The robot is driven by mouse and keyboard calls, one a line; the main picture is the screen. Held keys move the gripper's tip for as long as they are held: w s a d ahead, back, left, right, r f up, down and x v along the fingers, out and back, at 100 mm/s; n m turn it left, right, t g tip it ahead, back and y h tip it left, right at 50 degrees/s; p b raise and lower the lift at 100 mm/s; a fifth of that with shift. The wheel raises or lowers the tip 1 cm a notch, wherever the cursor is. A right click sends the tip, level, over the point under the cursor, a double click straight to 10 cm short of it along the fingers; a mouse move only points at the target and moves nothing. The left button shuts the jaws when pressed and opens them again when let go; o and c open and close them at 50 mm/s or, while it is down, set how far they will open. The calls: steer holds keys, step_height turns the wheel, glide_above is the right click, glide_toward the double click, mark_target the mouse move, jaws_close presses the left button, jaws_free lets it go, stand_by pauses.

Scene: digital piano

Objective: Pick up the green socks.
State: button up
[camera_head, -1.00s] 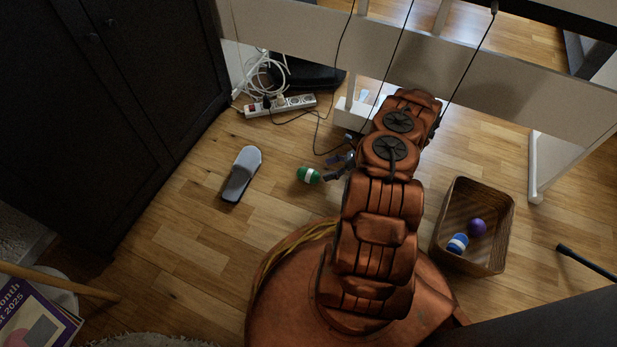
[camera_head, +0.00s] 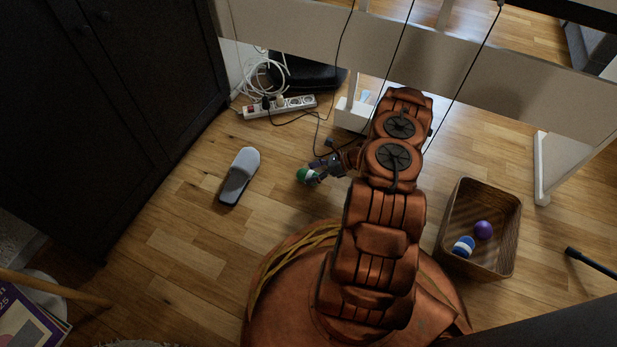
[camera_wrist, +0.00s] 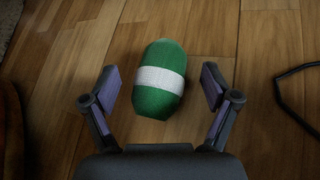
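The green socks (camera_wrist: 160,100) are a rolled bundle with a white band, lying on the wooden floor. In the wrist view they lie between the two fingers of my gripper (camera_wrist: 159,88), with floor showing between the bundle and each finger. My gripper is open and holds nothing. In the head view the green socks (camera_head: 303,175) lie left of my arm, and my gripper (camera_head: 317,171) is at their right side, partly covering them.
A grey slipper (camera_head: 239,176) lies left of the socks. A wicker basket (camera_head: 450,215) at the right holds a blue-and-white roll (camera_head: 463,246) and a purple ball (camera_head: 483,230). A power strip (camera_head: 280,107) with cables lies behind. A dark cabinet (camera_head: 120,100) stands at the left.

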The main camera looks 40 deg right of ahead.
steer(key=c, duration=1.1)
steer(key=shift+r, duration=0.1)
